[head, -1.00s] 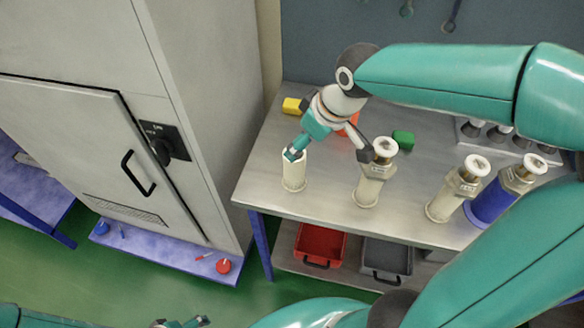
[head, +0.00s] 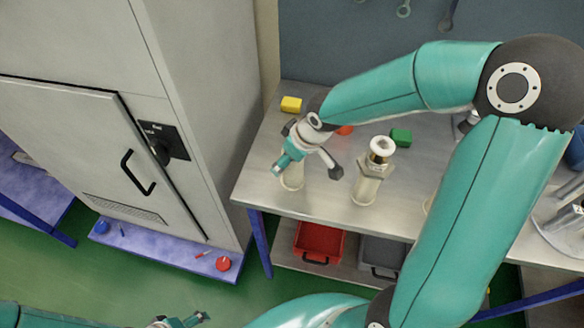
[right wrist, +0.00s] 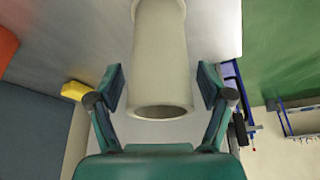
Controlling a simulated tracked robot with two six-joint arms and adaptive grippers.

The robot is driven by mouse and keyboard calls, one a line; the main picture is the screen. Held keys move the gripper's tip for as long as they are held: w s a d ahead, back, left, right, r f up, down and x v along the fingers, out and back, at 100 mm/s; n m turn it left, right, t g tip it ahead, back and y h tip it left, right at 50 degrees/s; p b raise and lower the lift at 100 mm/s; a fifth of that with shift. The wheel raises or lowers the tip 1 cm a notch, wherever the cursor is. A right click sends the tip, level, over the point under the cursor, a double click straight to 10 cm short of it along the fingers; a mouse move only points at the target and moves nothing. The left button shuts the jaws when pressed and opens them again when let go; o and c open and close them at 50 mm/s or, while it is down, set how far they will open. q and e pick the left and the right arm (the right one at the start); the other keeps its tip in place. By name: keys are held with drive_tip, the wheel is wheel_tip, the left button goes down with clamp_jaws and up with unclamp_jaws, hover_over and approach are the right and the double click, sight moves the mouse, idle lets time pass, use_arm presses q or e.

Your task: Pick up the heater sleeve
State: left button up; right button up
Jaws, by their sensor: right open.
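The heater sleeve, a cream hollow cylinder (head: 292,183), stands upright at the bench's left front; my right gripper hides its top. My right gripper (head: 305,171) is open above and around the sleeve's upper end. In the right wrist view the sleeve (right wrist: 160,60) lies between the spread fingers (right wrist: 160,88), its open end toward the palm. A gap shows on both sides, so neither finger appears to touch it. My left gripper (head: 182,321) is partly in view at the bottom edge, away from the bench; its opening is unclear.
A cream cylinder with a metal fitting (head: 368,184) stands right of the sleeve. Yellow (head: 291,104) and green (head: 401,137) blocks lie behind, with a red piece (head: 345,130). A grey cabinet (head: 200,120) stands left. A red tray (head: 319,243) sits below the bench top.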

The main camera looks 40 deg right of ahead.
drive_tip(key=c, duration=1.4)
drive_tip(key=shift+o, duration=0.2)
drive_tip(key=shift+r, duration=0.15)
